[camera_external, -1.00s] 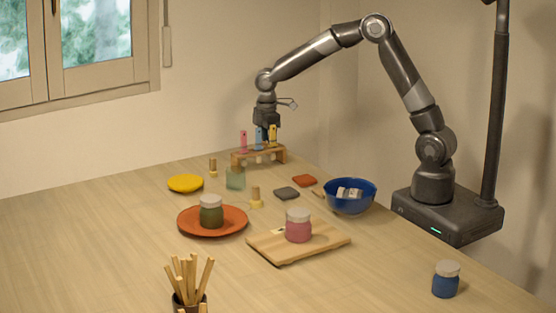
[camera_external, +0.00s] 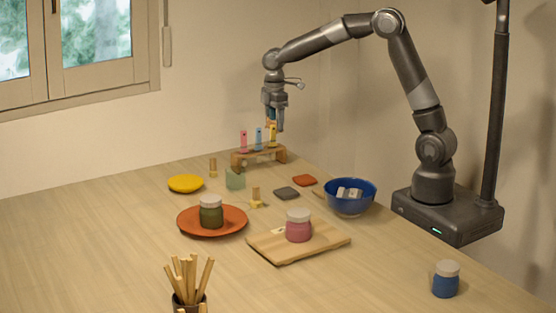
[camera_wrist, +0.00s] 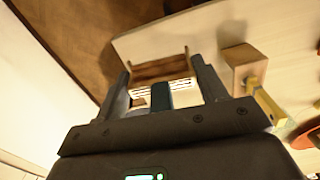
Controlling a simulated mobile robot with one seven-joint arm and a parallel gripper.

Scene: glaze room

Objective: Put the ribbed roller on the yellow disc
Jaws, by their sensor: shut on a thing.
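The yellow disc (camera_external: 186,183) lies flat on the table at the back left, with nothing on it. My gripper (camera_external: 273,127) is in the air above the wooden rack, well to the right of the disc. It is shut on a small teal and brown thing (camera_external: 272,114), which I take to be the ribbed roller. The fingers hide much of it in the outside view. In the wrist view, its teal part (camera_wrist: 160,96) shows between the two fingers of my gripper (camera_wrist: 162,85).
The wooden rack (camera_external: 238,160) holds pink, blue and yellow upright pieces below my gripper. A small brass-coloured piece (camera_external: 213,168) and a pale green block (camera_external: 235,179) stand near the disc. An orange plate (camera_external: 230,229) bears a green jar. A blue bowl (camera_external: 349,205) stands at right.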

